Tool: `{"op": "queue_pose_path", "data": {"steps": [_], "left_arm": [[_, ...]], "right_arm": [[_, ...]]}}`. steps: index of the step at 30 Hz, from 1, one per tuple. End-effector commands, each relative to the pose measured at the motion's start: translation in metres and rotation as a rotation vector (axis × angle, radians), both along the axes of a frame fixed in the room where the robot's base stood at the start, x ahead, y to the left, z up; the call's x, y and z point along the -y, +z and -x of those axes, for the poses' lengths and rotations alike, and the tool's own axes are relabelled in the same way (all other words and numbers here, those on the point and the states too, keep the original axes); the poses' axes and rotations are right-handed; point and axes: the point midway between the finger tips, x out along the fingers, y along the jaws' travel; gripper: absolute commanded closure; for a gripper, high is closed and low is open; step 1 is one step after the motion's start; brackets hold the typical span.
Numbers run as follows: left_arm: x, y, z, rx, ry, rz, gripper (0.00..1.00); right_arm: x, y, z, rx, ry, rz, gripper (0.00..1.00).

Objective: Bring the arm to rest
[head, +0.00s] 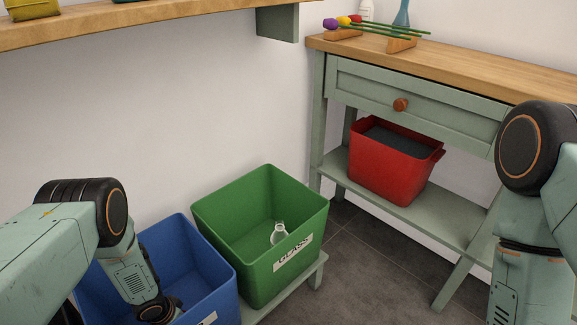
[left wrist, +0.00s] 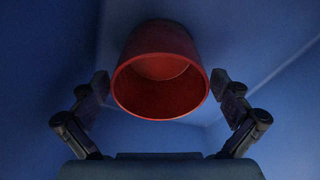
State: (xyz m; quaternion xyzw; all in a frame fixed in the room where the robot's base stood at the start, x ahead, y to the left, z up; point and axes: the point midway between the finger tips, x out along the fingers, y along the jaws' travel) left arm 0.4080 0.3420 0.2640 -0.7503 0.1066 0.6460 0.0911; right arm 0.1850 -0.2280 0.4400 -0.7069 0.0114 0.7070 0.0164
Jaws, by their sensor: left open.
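My left arm (head: 128,270) reaches down into the blue bin (head: 205,255) in the head view, and its gripper is hidden there. In the left wrist view my left gripper (left wrist: 160,82) is open, with one finger on each side of a red cup (left wrist: 160,95). The cup's open mouth faces the camera, and blue bin walls surround it. Gaps show between the fingertips and the cup. My right arm (head: 535,230) hangs at the right edge of the head view; its gripper is out of the picture.
A green bin (head: 250,210) labelled for glass stands right of the blue bin and holds a clear bottle (head: 278,233). A red bin (head: 395,165) sits on the lower shelf of a green table (head: 480,75). A wooden shelf (head: 150,20) overhangs at upper left.

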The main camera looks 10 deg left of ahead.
Motion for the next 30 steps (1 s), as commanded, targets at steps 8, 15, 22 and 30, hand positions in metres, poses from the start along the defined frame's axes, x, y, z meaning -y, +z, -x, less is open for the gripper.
{"op": "queue_pose_path", "data": {"steps": [8, 15, 22, 30], "left_arm": [[0.0, 0.027, 0.0, 0.001, 0.001, 0.0, 0.0], [0.0, 0.055, 0.0, 0.0, 0.001, 0.0, 0.0], [0.0, 0.083, 0.0, 0.0, 0.001, 0.0, 0.0], [0.006, 0.117, -0.01, 0.007, 0.005, -0.002, 0.0]], "right_arm": [[0.0, 0.019, 0.0, 0.0, 0.0, 0.0, 0.6], [0.0, 0.038, 0.0, 0.0, 0.0, 0.0, 0.6], [0.0, 0.056, 0.0, 0.0, 0.0, 0.0, 0.6], [0.0, 0.074, 0.0, 0.0, 0.0, 0.0, 0.6]]}}
